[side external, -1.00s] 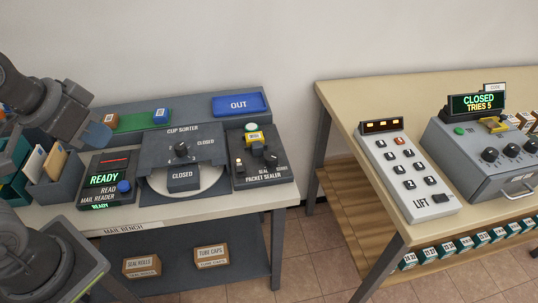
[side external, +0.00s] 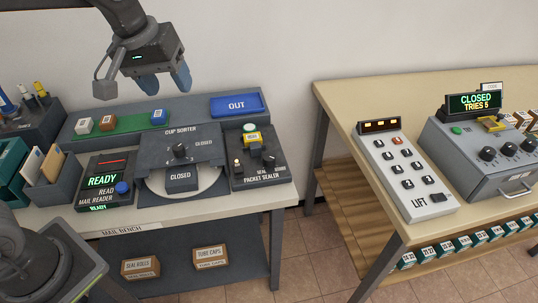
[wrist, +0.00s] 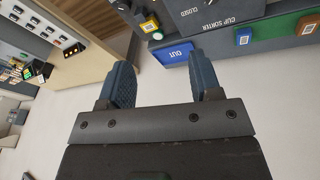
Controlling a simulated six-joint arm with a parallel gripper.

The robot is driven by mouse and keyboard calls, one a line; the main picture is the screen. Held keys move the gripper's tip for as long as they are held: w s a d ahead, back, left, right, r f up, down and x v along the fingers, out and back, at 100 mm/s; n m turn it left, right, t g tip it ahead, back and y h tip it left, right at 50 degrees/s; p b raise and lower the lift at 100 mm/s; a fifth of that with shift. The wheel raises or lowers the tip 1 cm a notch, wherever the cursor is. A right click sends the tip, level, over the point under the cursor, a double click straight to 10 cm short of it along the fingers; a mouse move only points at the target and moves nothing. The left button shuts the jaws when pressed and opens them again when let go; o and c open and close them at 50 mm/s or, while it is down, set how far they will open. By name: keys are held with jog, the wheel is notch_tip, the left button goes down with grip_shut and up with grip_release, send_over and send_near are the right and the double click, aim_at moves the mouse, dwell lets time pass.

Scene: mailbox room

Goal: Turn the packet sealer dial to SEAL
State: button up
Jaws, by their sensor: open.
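The packet sealer (side external: 262,170) is a dark box at the right end of the mail bench. Its dark dial (side external: 269,160) stands near its right side, above small white lettering. A yellow piece (side external: 252,139) sits at its back, and a light peg (side external: 237,163) stands at its left. I cannot tell from the picture which mark the dial points at. My gripper (side external: 165,82) is open and empty, high above the back of the bench, up and left of the sealer. In the wrist view its blue fingers (wrist: 163,85) are apart with nothing between them.
The cup sorter (side external: 180,150) stands left of the sealer, with the mail reader (side external: 103,180) farther left. The blue OUT tray (side external: 237,104) lies behind the sealer. Small cubes (side external: 107,123) rest on the back shelf. A second table holds the LIFT keypad (side external: 407,170) and a grey box (side external: 485,160).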

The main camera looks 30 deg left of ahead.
jog(key=shift+o, duration=0.3)
jog(key=w+d+f+n+g, duration=0.1)
jog(key=w+d+f+n, duration=0.1)
jog(key=w, duration=0.4)
jog(key=w+d+f+n+g, duration=0.1)
jog(key=w+d+f+n, duration=0.1)
jog(key=w, duration=0.4)
jog(key=shift+d+f, duration=0.4)
jog(key=shift+f, duration=0.5)
jog(key=n+g, duration=0.1)
jog(key=n, duration=0.3)
send_over(269, 156)
notch_tip(269, 156, down, 9)
notch_tip(269, 156, down, 14)
jog(key=shift+r, duration=0.15)
jog(key=shift+c, duration=0.3)
jog(key=c, duration=0.9)
jog(key=shift+o, duration=0.2)
